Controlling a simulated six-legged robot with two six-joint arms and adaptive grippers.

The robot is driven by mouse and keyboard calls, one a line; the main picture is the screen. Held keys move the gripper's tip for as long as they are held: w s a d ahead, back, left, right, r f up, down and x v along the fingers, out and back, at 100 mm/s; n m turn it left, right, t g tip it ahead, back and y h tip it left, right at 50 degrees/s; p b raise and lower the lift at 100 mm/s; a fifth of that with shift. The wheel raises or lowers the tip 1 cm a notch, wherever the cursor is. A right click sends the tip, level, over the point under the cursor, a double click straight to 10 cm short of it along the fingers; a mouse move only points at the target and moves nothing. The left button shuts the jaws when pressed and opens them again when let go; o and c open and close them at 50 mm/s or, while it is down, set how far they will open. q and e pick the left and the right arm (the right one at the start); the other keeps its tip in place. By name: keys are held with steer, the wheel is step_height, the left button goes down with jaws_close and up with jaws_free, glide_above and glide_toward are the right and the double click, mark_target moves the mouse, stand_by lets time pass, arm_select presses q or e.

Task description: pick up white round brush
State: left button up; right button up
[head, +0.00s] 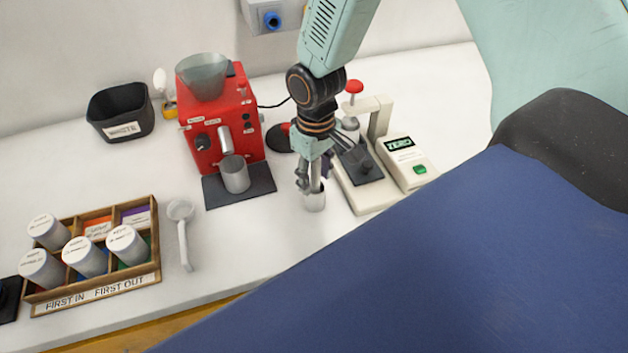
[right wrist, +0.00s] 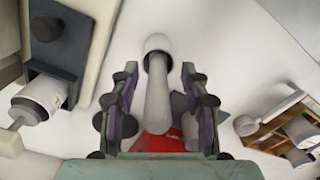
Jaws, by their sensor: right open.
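The white round brush (head: 315,200) stands upright on the white counter, its round head down and its handle rising. In the right wrist view its round head (right wrist: 158,44) is at the top centre, and its pale handle runs down between the fingers. My right gripper (head: 314,174) is open, above the head, with its fingers on either side of the handle. In the right wrist view, the gripper (right wrist: 158,72) shows gaps on both sides of the handle. The handle's upper end is partly hidden by the gripper. My left gripper is not in view.
Right of the brush stands a scale (head: 407,162) with a stand. Left are a red grinder (head: 215,125) with a metal cup (head: 235,175), a white scoop (head: 183,230), a wooden rack (head: 157,268) of canisters and a black waste bin (head: 121,108). The counter before the brush is clear.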

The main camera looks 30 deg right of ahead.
steer(key=shift+d+f, duration=0.15)
steer(key=shift+f, duration=0.5)
steer(key=shift+r, duration=0.1)
steer(key=c, duration=0.4)
jaws_close()
